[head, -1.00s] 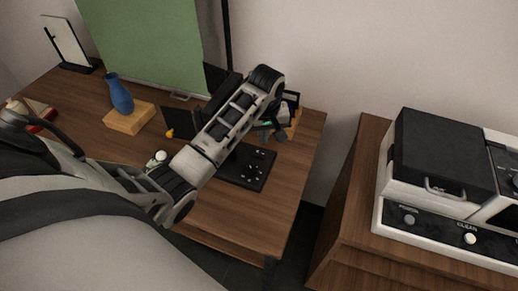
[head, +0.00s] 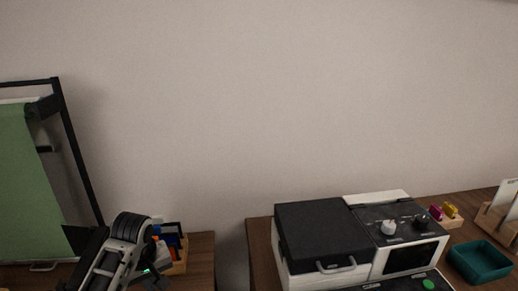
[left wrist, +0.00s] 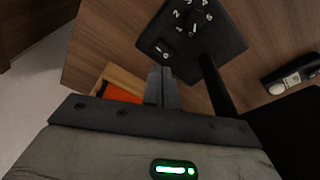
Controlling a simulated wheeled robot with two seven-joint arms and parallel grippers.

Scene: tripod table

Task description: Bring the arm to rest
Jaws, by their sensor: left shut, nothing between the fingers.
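My left arm comes in at the lower left of the head view, and its gripper (head: 155,281) is at the bottom edge, partly cut off. In the left wrist view the two dark fingers (left wrist: 161,84) are together with nothing between them. They point over the wooden table top (left wrist: 110,45). A black panel (left wrist: 215,35) with a numbered dial lies past the fingertips. My right gripper is in neither view.
A wooden tray (head: 182,268) with orange and blue items is close to my left gripper. The green screen (head: 22,190) hangs at the left. A black-lidded machine (head: 320,240) and a teal bin (head: 480,262) stand on the right-hand furniture. A gap separates the two surfaces.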

